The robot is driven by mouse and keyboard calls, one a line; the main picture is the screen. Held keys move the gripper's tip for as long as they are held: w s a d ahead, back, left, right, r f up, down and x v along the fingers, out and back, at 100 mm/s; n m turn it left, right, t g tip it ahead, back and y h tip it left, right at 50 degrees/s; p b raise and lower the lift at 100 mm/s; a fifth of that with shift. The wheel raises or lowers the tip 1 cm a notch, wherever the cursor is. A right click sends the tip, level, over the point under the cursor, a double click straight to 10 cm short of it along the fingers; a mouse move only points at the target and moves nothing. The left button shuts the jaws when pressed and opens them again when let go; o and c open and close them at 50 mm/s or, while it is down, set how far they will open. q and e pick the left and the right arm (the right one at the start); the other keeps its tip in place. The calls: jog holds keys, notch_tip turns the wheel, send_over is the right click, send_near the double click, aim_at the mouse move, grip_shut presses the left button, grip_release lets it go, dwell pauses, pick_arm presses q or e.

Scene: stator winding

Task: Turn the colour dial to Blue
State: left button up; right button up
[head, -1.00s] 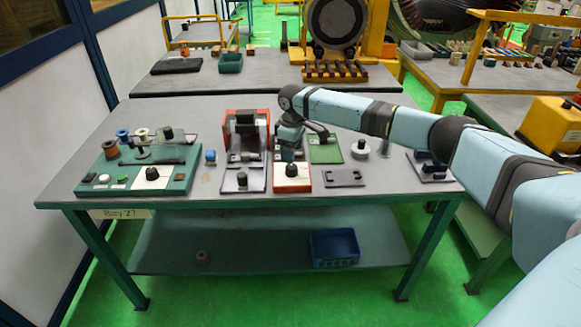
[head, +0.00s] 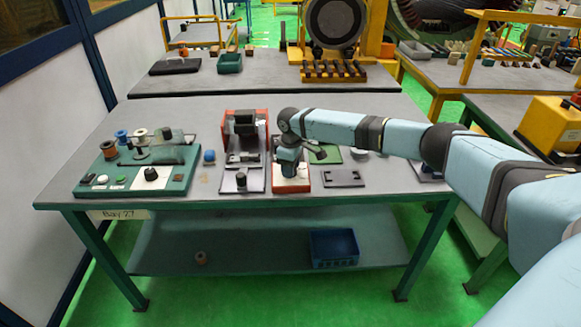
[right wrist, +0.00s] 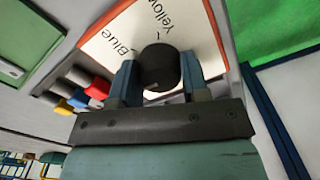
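The colour dial is a round black knob (right wrist: 160,67) on a white plate (right wrist: 201,38) with an orange edge. The right wrist view shows the words Blue and Yellow on the plate. Blue is to the left of the knob and Yellow is above it. A small pale mark shows at the knob's lower edge; I cannot tell which word it points to. My right gripper (right wrist: 159,80) has one finger on each side of the knob, with no gap visible. In the head view my right gripper (head: 289,170) covers the dial on its orange box (head: 303,186). My left gripper is out of view.
A grey panel with a black knob (head: 241,180) stands to the left of the dial. A green board (head: 178,185) with spools and another knob lies farther left. A grey plate (head: 344,178) lies to the right. Red, blue and yellow pieces (right wrist: 78,101) show beside the dial's plate.

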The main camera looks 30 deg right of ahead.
jog(key=shift+r+m+p, duration=0.2)
jog(key=shift+m+p, duration=0.3)
jog(key=shift+p, duration=0.5)
jog(key=shift+r+m+p, duration=0.1)
jog(key=shift+m+p, duration=0.6)
jog(key=shift+p, duration=0.45)
jog(key=m+p, duration=0.6)
jog(key=p, duration=0.1)
jog(key=shift+m+p, duration=0.95)
jog(key=shift+m, duration=0.05)
jog(key=shift+f+m+p, duration=0.2)
jog(key=shift+m+p, duration=0.25)
jog(key=shift+m, duration=0.15)
jog(key=o, duration=0.9)
jog(key=shift+f, duration=0.1)
notch_tip(320, 180, up, 14)
jog(key=shift+f+b, duration=0.1)
jog(key=shift+b, duration=0.3)
